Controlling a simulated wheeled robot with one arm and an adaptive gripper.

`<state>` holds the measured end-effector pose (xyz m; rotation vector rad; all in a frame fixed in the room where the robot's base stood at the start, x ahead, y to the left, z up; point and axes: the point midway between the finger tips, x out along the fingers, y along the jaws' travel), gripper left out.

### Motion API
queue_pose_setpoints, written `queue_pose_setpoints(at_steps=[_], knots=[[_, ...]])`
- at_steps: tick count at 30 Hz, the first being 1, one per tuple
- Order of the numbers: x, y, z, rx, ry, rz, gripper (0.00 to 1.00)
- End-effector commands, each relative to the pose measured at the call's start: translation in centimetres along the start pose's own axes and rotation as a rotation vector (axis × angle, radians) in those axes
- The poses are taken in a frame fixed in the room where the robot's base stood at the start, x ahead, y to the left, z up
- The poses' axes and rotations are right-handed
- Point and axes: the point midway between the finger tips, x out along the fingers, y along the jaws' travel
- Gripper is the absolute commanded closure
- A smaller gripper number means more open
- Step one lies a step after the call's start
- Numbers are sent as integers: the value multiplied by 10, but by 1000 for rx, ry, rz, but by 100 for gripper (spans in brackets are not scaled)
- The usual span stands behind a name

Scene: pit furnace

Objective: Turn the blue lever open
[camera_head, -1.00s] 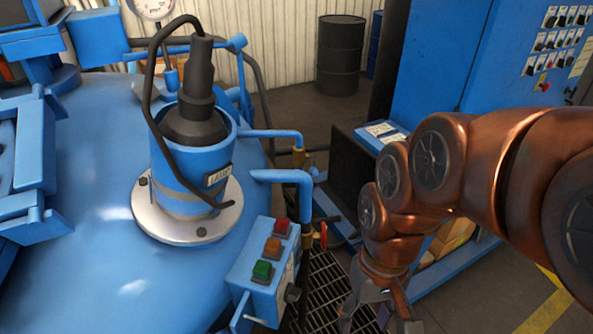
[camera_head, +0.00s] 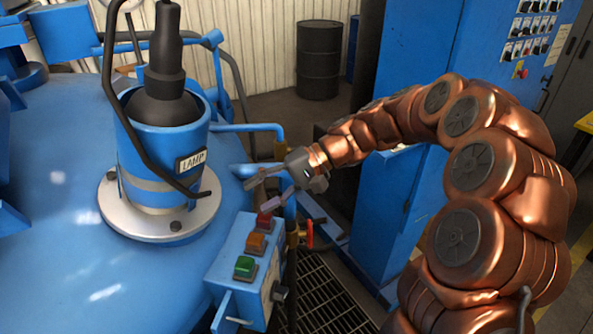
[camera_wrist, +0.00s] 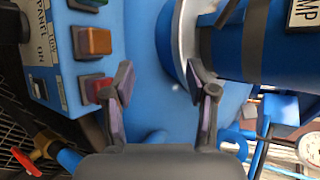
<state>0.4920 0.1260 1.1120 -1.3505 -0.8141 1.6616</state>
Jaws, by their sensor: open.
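My gripper (camera_head: 264,188) is open and empty. Its fingers point left, over the blue pipes (camera_head: 250,127) beside the furnace lid and just above the button box. In the wrist view, the open fingers (camera_wrist: 162,90) frame bare blue lid surface, between the button box and the lamp housing. A brass valve with a red handle (camera_head: 310,233) stands right of the button box. The red handle also shows at the wrist view's lower left (camera_wrist: 25,161).
The blue button box (camera_head: 228,250) with green, orange and red buttons is close below my gripper. The lamp housing (camera_head: 165,140) stands left on the blue lid (camera_head: 60,240). A blue cabinet (camera_head: 420,70) and a dark drum (camera_head: 318,60) are behind. Floor grating lies below.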

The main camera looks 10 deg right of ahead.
Motion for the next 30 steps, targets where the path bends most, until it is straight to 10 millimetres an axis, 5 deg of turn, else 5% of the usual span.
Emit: queue_pose_setpoints(at_steps=[6, 15, 24, 30], knots=[[-31, 24, -79, 37, 103, -199, 43], [-90, 84, -169, 76, 282, -410, 43], [-132, 136, -212, 92, 414, -503, 43], [-137, 142, -220, 93, 437, -517, 43]])
